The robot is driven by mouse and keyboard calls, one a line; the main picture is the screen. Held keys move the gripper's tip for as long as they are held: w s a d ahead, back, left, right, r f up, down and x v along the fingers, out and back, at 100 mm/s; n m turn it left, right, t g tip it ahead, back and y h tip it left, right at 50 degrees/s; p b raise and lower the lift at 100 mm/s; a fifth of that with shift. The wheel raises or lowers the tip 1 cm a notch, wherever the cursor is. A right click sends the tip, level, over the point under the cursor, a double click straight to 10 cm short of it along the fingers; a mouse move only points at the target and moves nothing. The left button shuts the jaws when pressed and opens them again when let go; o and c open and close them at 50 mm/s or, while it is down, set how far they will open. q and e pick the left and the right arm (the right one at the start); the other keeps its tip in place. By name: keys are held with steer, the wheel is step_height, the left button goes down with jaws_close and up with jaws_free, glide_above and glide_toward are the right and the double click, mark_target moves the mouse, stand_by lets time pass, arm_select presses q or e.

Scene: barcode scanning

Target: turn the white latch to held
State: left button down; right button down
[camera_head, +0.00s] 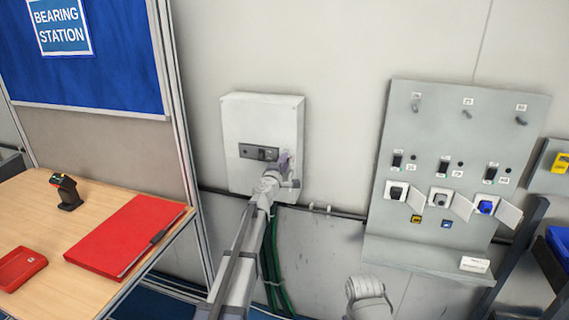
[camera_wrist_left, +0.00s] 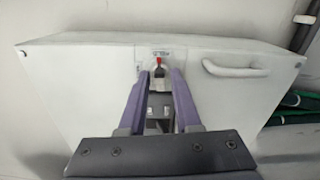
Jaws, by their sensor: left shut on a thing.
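A white box (camera_head: 240,115) is mounted on the wall, with a dark grey plate (camera_head: 250,152) on its front. My left arm reaches up to the lower right of this front, and its gripper (camera_head: 284,161) is at the box face. In the left wrist view the purple fingers of my left gripper (camera_wrist_left: 160,76) close around a small pale latch (camera_wrist_left: 159,80) on the white box (camera_wrist_left: 85,75). A red mark and a small label sit just beyond the fingertips. The fingers partly hide the latch, and I cannot read its position. My right gripper is out of view.
A white handle (camera_wrist_left: 235,69) stands out beside the latch. A grey switch panel (camera_head: 450,160) with open flaps is to the right. A wooden table (camera_head: 95,205) at left holds a red folder (camera_head: 125,232) and a black scanner (camera_head: 66,190). Green cables (camera_head: 276,255) hang below the box.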

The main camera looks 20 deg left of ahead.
arm_select(q)
steer(key=shift+m, duration=0.9)
steer(key=c, duration=0.9)
jaws_free()
steer(key=shift+s, duration=0.1)
steer(key=s, duration=0.7)
steer(key=shift+s+a, duration=0.1)
steer(key=shift+s, duration=0.2)
